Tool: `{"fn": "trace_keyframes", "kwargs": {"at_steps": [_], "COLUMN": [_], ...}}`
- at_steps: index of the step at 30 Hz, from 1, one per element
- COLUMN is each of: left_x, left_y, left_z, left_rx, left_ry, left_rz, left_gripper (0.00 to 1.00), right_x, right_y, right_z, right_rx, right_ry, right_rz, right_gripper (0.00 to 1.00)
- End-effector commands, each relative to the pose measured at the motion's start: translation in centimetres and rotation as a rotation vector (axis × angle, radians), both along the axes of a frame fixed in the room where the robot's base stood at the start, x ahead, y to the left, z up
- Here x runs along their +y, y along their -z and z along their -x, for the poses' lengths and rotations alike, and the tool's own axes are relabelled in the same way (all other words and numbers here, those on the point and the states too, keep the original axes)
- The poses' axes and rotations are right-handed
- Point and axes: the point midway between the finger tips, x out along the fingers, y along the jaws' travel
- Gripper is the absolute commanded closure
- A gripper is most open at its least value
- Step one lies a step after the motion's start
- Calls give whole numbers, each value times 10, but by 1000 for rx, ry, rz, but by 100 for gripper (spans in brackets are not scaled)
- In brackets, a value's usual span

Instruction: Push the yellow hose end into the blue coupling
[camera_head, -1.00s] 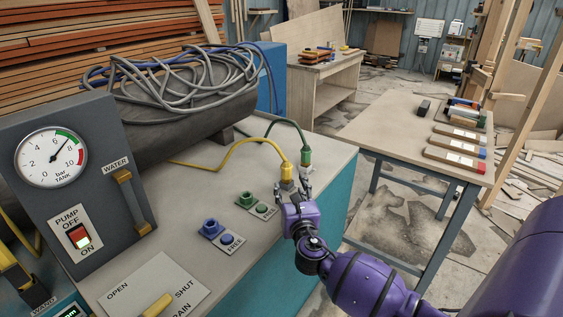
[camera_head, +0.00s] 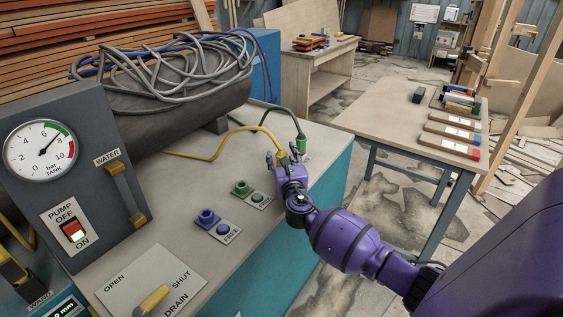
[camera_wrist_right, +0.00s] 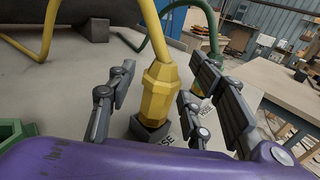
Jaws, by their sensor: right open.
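The yellow hose end (camera_wrist_right: 160,88) stands upright in a grey holder (camera_wrist_right: 150,131) on the bench top. In the head view the yellow hose end (camera_head: 283,161) is partly hidden by my right gripper (camera_head: 282,158). In the wrist view my right gripper (camera_wrist_right: 165,98) is open, with fingers on both sides of the yellow hose end and visible gaps. The blue coupling (camera_head: 207,217) sits on a pale plate on the bench, left of and nearer than the gripper, and looks empty. My left gripper is not in view.
A green coupling (camera_head: 242,188) lies just beyond the blue one. The green hose end (camera_head: 301,143) stands right behind the yellow one. A blue button (camera_head: 223,229) is beside the blue coupling. A pump panel (camera_head: 65,180) stands at left.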

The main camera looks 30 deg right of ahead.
Motion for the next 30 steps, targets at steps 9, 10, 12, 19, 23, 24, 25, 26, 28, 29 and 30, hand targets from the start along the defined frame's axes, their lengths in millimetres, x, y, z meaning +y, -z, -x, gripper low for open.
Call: {"fn": "trace_keyframes", "kwargs": {"at_steps": [9, 10, 12, 19, 23, 24, 25, 26, 28, 29, 30], "left_x": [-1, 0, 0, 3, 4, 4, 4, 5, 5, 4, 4], "left_y": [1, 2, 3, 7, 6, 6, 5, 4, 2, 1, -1], "left_z": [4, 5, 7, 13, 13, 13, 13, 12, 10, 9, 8], "left_rx": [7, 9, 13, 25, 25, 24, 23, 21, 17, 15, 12], "left_ry": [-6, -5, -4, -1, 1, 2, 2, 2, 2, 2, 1], "left_rz": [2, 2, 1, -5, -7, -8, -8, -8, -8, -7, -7], "left_gripper": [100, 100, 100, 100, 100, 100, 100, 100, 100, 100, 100], "right_x": [0, 0, 0, 0, 0, 0, 0, 0, 0, 0, 0], "right_y": [-1, -1, -1, -1, -2, -4, -6, -8, -15, -19, -26], "right_z": [0, 0, 0, 0, 0, 0, 0, 0, 0, 0, 0], "right_rx": [-1, -1, -1, -1, -2, -2, -4, -4, -6, -6, -8], "right_ry": [0, 0, 0, 0, 0, 0, 0, 0, 0, 0, -1], "right_rz": [-1, -1, -1, -1, 0, 0, -1, 0, 0, 0, 1], "right_gripper": [78, 82, 91, 100, 100, 100, 100, 100, 100, 100, 100]}}
